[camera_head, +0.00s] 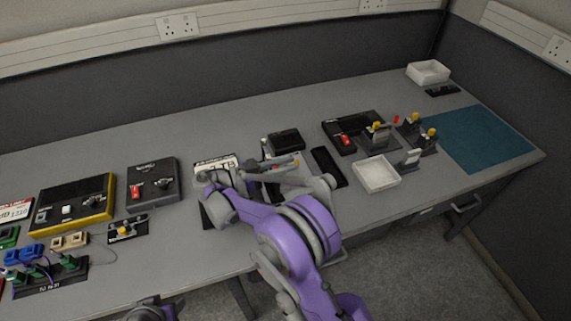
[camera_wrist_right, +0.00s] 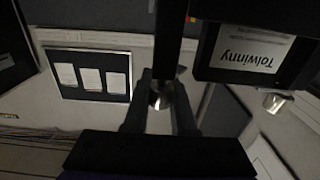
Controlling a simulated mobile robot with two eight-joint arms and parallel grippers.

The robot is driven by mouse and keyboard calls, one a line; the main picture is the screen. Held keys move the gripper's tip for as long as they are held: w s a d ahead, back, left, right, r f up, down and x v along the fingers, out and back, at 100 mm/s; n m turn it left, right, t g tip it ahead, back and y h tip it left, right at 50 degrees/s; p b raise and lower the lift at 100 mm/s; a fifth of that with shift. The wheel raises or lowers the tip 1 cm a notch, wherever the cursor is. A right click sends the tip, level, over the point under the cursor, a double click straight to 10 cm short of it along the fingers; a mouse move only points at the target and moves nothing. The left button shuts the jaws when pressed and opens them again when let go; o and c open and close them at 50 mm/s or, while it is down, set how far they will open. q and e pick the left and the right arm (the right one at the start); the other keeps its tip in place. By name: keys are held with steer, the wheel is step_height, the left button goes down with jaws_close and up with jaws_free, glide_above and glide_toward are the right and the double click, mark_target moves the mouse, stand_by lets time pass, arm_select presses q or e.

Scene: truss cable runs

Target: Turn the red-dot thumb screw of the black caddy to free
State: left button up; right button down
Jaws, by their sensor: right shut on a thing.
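In the right wrist view, my right gripper (camera_wrist_right: 158,115) is shut on a silver thumb screw (camera_wrist_right: 161,96), which sits between its dark fingers. A second silver screw (camera_wrist_right: 277,103) stands apart at the right, below a black housing (camera_wrist_right: 215,68) with a white label reading "Tolwinny", upside down. I cannot tell whether this housing is the black caddy, and no red dot is clear on the held screw. In the head view, my right gripper (camera_head: 280,164) reaches over the middle of the bench by a black box (camera_head: 286,140). My arm hides part of this spot.
The grey bench (camera_head: 90,165) holds a yellow-edged black unit (camera_head: 72,204) at the left. To the right are a white tray (camera_head: 377,175), clamps with yellow knobs (camera_head: 412,127) and a teal mat (camera_head: 480,140).

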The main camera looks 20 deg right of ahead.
steer(key=c, duration=0.7)
jaws_free()
step_height(320, 180, up, 10)
